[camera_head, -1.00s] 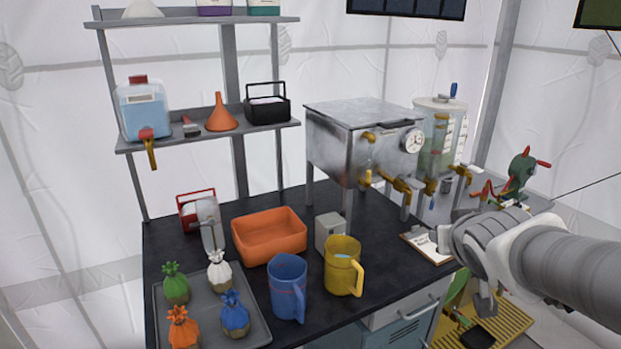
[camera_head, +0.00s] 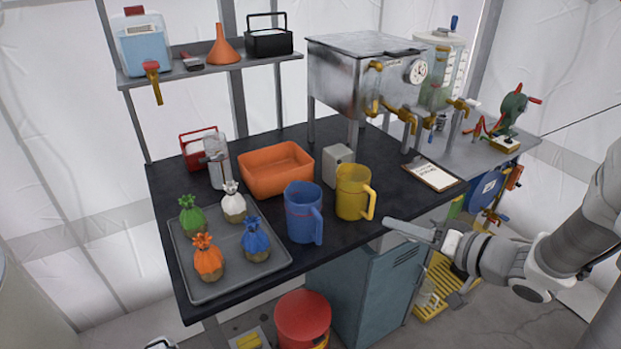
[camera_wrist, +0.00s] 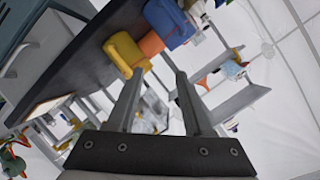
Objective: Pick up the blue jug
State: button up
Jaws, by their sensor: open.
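The blue jug (camera_head: 303,212) stands upright near the front edge of the black table, its handle towards the right front. In the wrist view the blue jug (camera_wrist: 168,22) shows at the top, beyond the fingertips. A yellow jug (camera_head: 353,192) stands just right of it, and also shows in the wrist view (camera_wrist: 124,52). My gripper (camera_head: 405,232) is in front of the table, to the right of both jugs and apart from them. In the wrist view my gripper (camera_wrist: 155,78) is open, with nothing between its two fingers.
An orange bin (camera_head: 275,170) and a small grey box (camera_head: 338,165) stand behind the jugs. A grey tray (camera_head: 215,290) with several tied sacks lies left. A clipboard (camera_head: 432,175) lies right, near a metal tank (camera_head: 345,75). A red bin (camera_head: 302,318) stands below.

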jog(key=s+a+y, duration=0.1)
jog(key=s+y, duration=0.1)
jog(key=s, duration=0.1)
jog(key=b, duration=0.4)
send_near(308, 219)
jog(key=w+a+r, duration=0.1)
jog(key=w+a, duration=0.2)
jog(key=shift+w+a+r+m+g+y, duration=0.15)
jog(key=shift+w+a+m+g+y, duration=0.15)
jog(key=shift+w+m+g, duration=0.1)
grip_shut()
jog(key=shift+s, duration=0.1)
dwell(0.8)
